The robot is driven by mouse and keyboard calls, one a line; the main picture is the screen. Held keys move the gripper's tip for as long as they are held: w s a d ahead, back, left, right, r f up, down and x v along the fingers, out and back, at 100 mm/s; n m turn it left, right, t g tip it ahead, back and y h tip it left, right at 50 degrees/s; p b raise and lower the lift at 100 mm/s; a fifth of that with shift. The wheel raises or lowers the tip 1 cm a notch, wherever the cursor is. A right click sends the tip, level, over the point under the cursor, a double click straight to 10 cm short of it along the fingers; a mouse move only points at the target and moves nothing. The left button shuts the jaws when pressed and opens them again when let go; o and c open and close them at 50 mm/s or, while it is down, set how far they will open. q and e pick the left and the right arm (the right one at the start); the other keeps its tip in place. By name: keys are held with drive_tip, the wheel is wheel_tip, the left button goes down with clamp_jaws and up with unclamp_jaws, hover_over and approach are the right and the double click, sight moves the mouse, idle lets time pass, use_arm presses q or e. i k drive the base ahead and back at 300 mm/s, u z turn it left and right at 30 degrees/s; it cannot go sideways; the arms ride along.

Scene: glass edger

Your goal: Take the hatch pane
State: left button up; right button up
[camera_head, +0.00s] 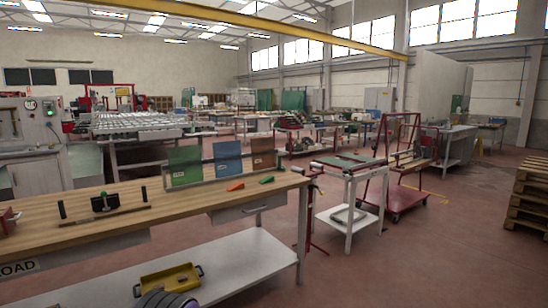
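Three coloured panes stand upright in a rack (207,180) at the back of the wooden-topped workbench (150,205). They are a green pane (184,167), a blue pane (228,160) and a brown pane (263,153), each with a small light label. I cannot tell which one, if any, is the hatch pane. Neither of my grippers is in view.
An orange tool (236,186) and a green tool (267,180) lie by the rack. A black-posted fixture (105,203) stands nearer. A yellow tray (168,279) sits on the lower shelf. A red trolley (400,190) stands to the right; stacked pallets (528,195) bound clear floor.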

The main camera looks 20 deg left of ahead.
sight(227, 155)
drive_tip(key=z, duration=0.25)
drive_tip(key=i, duration=2.55)
drive_tip(key=u, duration=1.55)
drive_tip(key=i, duration=0.85)
drive_tip(key=u, duration=0.9)
